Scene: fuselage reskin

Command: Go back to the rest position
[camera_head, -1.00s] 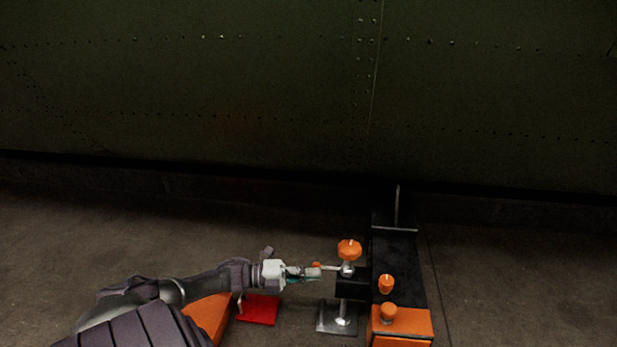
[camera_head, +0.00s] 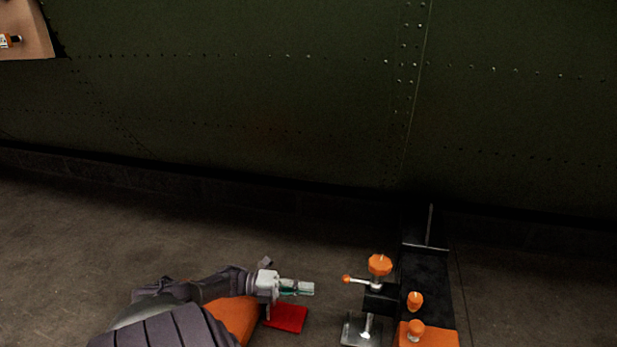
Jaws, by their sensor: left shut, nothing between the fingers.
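My left gripper (camera_head: 300,288) comes in from the left on its grey arm. It is shut with nothing in it, and its fingers point right. It is apart from a clamp with an orange knob (camera_head: 379,265) and a lever with an orange ball end (camera_head: 347,279). A gap of floor lies between the fingertips and that lever. My right gripper is not in view.
The clamp stands beside a black and orange fixture (camera_head: 428,290) with smaller orange knobs. A red plate (camera_head: 287,318) lies below my left gripper. A dark green riveted fuselage skin (camera_head: 250,100) fills the back. A tan panel (camera_head: 28,30) shows at upper left.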

